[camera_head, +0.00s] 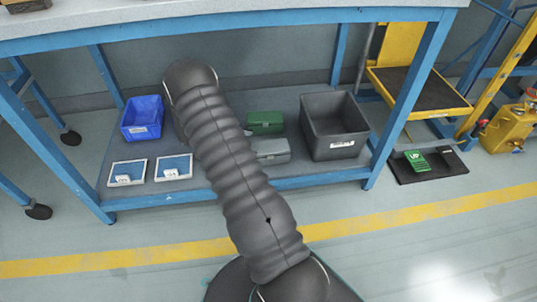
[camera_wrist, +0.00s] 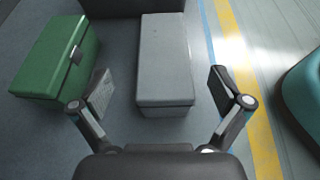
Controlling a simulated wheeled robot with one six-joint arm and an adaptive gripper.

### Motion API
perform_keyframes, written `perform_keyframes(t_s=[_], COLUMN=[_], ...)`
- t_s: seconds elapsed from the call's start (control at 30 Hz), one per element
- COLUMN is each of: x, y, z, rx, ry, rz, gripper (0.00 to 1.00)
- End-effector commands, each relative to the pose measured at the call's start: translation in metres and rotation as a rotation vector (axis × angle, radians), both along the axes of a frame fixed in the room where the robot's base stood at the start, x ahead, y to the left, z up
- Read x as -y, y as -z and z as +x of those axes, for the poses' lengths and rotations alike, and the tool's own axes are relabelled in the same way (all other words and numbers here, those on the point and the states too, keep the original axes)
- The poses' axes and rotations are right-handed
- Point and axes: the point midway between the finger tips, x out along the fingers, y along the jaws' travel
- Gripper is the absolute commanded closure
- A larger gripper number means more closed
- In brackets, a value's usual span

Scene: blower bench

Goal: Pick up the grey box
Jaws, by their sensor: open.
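The grey box (camera_head: 270,150) sits on the lower shelf of the blue bench in the head view, beside my arm and in front of a green box. In the wrist view the grey box (camera_wrist: 165,65) stands ahead of my gripper (camera_wrist: 161,88), its near end roughly between the two fingertips. My gripper is open, with one finger on each side of the box and visible gaps to both. I cannot tell its height over the shelf. My gripper is hidden behind my arm in the head view.
The green box (camera_head: 265,122) is close to the grey box; it also shows left of my left finger in the wrist view (camera_wrist: 58,58). A dark grey bin (camera_head: 333,128) stands to the right. A blue bin (camera_head: 142,118) and two blue-and-white trays (camera_head: 174,168) are to the left. The bench top (camera_head: 230,18) overhangs the shelf.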

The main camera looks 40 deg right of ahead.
Motion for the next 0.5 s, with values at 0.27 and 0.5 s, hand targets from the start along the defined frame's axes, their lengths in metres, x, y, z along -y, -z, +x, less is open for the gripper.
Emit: perform_keyframes(t_s=[0.27, 0.5], x=[0.012, 0.031], y=[0.007, 0.024], z=[-0.008, -0.023], rx=[-0.001, -0.001], ry=[0.0, 0.002], rz=[0.0, 0.002], gripper=[0.0, 0.0])
